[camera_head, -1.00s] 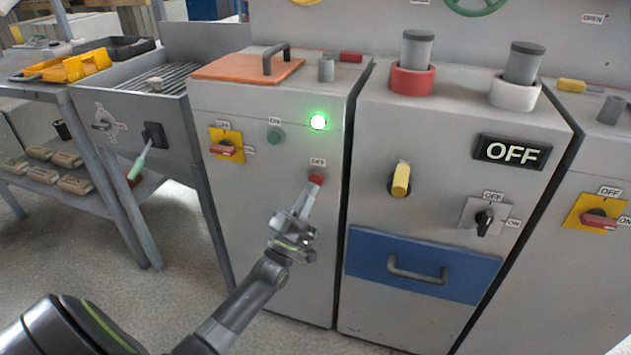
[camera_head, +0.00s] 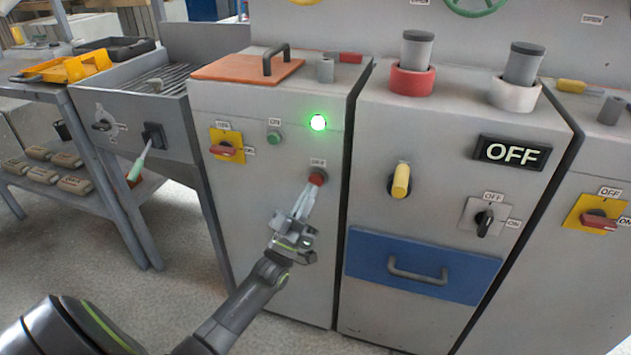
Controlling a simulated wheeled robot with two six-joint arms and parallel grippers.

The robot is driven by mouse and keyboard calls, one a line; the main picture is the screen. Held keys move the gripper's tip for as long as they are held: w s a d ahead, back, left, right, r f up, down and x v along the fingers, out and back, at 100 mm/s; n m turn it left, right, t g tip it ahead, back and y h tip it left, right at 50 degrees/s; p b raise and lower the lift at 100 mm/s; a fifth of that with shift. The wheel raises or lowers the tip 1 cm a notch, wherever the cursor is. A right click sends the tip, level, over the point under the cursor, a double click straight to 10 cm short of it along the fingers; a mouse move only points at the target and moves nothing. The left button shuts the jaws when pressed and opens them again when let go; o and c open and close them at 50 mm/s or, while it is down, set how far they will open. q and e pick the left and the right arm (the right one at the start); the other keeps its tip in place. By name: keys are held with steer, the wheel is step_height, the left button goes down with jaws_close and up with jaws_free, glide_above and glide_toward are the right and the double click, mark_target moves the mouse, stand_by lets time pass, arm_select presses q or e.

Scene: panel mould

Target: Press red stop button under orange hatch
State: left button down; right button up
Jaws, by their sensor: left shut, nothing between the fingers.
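The red stop button (camera_head: 318,178) sits on the front of the left grey cabinet, below a small label. The orange hatch (camera_head: 247,68) with a dark handle lies closed on top of the same cabinet. My left gripper (camera_head: 309,190) is shut and empty, its fingers pointing up with the tips just below the red button. I cannot tell whether the tips touch it. A green lamp (camera_head: 318,122) above the button is lit. My right gripper is not in view.
A green button (camera_head: 274,137) and a yellow-plated red switch (camera_head: 227,146) are on the same front. The neighbouring cabinet has a yellow knob (camera_head: 400,180), an OFF display (camera_head: 511,152) and a blue drawer (camera_head: 422,264). Floor is clear at lower left.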

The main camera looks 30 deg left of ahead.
arm_select(q)
steer(key=shift+w, duration=0.15)
stand_by(0.6)
steer(key=shift+w+a+y, duration=0.1)
steer(key=shift+w+y, duration=0.2)
steer(key=shift+w+a+b, duration=0.1)
steer(key=shift+w+b, duration=0.35)
stand_by(0.7)
steer(key=shift+s, duration=0.1)
steer(key=shift+s+d+p, duration=0.25)
steer(key=shift+s+p, duration=0.2)
steer(key=shift+s, duration=0.3)
steer(key=s+p, duration=0.1)
steer(key=s, duration=0.1)
steer(key=s+d+p, duration=0.1)
steer(key=s, duration=0.2)
stand_by(0.4)
